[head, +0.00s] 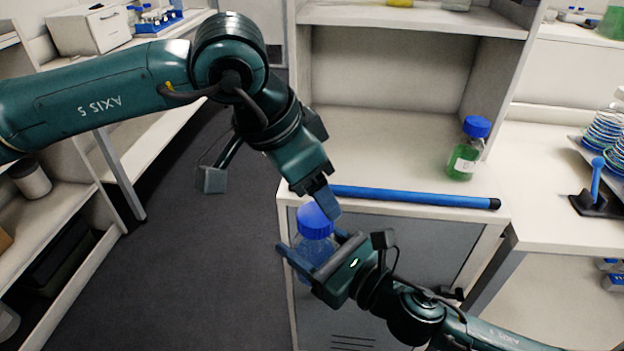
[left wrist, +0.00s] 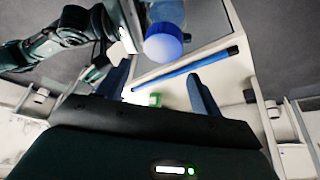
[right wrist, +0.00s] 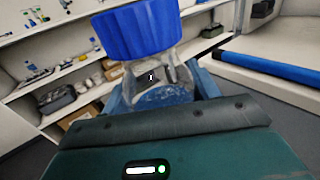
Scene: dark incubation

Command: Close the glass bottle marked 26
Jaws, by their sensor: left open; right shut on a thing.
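A clear glass bottle (head: 316,250) with a blue cap (head: 315,217) is held upright or nearly so in front of the cabinet. My right gripper (head: 312,245) is shut around its body. In the right wrist view the cap (right wrist: 138,30) sits on top of the bottle neck (right wrist: 158,72); I cannot tell how tight it is. No number is readable on the bottle. My left gripper (head: 324,196) is open, pointing down just above and beside the cap. In the left wrist view the cap (left wrist: 163,47) shows beyond the open fingers, not clearly between them.
A blue rod (head: 410,196) with black ends lies along the bench's front edge. A blue-capped bottle of green liquid (head: 466,152) stands behind it at the right. A plate rack (head: 603,135) is farther right. The bench's middle (head: 385,150) is clear.

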